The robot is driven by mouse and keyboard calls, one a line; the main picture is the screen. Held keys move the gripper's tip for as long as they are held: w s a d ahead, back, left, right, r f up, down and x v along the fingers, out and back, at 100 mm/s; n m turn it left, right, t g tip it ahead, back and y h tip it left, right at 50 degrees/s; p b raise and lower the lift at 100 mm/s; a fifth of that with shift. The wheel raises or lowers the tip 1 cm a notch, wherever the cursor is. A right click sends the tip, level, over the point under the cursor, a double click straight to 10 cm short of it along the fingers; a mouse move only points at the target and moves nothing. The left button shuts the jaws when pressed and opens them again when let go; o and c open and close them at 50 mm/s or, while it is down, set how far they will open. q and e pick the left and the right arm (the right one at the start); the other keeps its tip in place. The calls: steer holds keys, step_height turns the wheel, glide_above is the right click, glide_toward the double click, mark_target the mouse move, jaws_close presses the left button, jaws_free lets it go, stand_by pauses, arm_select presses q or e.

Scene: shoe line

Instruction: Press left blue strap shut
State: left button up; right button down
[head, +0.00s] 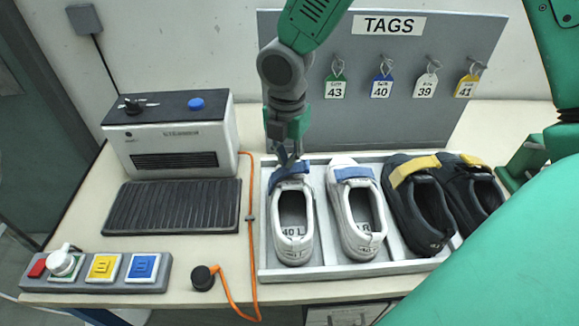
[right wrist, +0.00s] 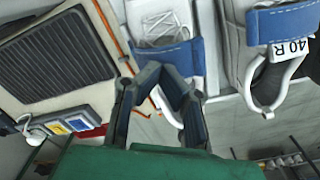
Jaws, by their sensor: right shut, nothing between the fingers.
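The left white shoe (head: 293,225), marked 40 L, stands in the tray with its blue strap (head: 288,174) across the top. In the head view this strap lies at a slant; I cannot tell whether it is fully closed. The strap also shows in the right wrist view (right wrist: 178,57). My right gripper (head: 288,159) is shut and empty, pointing down at the strap. Its fingertips (right wrist: 162,72) overlap the strap's edge in the right wrist view; contact is unclear. The right white shoe (head: 352,222) has a blue strap (head: 354,173) lying flat. My left gripper is not in view.
The grey tray (head: 350,268) also holds dark shoes with yellow straps (head: 414,170). A tag board (head: 400,85) stands behind. To the left are a heater-like machine (head: 170,135), a black ribbed mat (head: 172,207), a button panel (head: 95,270) and an orange cable (head: 250,240).

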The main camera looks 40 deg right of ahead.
steer(key=shift+f+b, duration=0.45)
steer(key=shift+f, duration=0.75)
steer(key=shift+r, duration=0.1)
step_height(320, 180, up, 9)
steer(key=p, duration=1)
